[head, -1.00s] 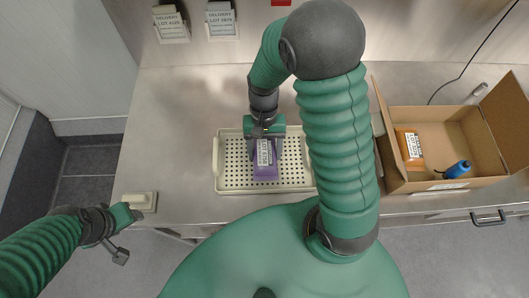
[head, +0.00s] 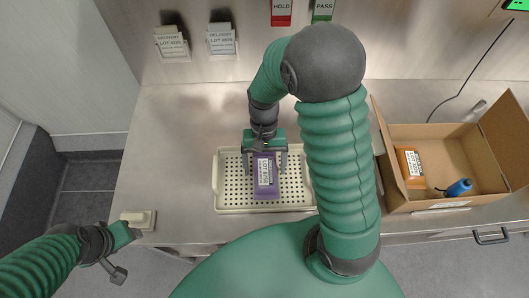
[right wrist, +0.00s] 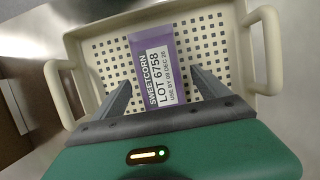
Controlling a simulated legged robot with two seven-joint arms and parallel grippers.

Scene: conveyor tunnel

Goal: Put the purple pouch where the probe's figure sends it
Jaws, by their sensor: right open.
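The purple pouch (head: 268,190) lies flat in a cream perforated tray (head: 228,207) on the steel counter. In the right wrist view the pouch (right wrist: 145,45) has a white label reading SWEETCORN, LOT 6758 and a use-by date that seems to be 08 DEC 26. My right gripper (right wrist: 162,86) is open, with one finger on each side of the pouch, apart from it. My left gripper (head: 130,250) is by the counter's front left edge; its jaws are unclear. A blue tool with a dark cord (head: 458,188), perhaps the probe, lies in the open carton (head: 440,140).
An orange labelled pouch (head: 411,165) is also in the carton. A red HOLD sign (head: 281,10) and a green PASS sign (head: 322,10) are on the back wall. Two DELIVERY cards (head: 171,44) (head: 221,40) stand left of them. A green display (head: 516,4) is cut off. A pale block (head: 138,219) sits at front left.

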